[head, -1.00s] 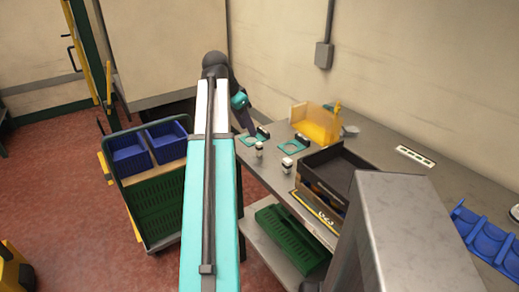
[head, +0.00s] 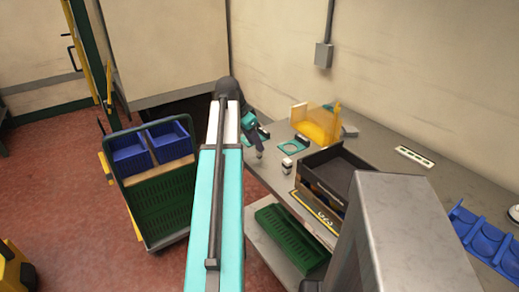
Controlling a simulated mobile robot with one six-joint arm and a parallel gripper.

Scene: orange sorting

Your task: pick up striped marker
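Two small white-and-dark upright pieces stand near the table's left edge, and either may be the striped marker; I cannot make out stripes at this size. The right piece (head: 287,165) is in plain view, apart from my gripper. The left piece (head: 259,154) shows only in its lower part, right below my gripper (head: 259,147). My gripper points down over it. I cannot tell whether the fingers are around it, touching it or above it, or whether they are open or shut.
A teal ring holder (head: 292,147) and a yellow bin (head: 317,122) stand behind the pieces. A dark crate (head: 337,177) is to the right. A white strip (head: 415,156) and blue trays (head: 484,238) lie farther right. A cart (head: 165,212) with blue bins stands left.

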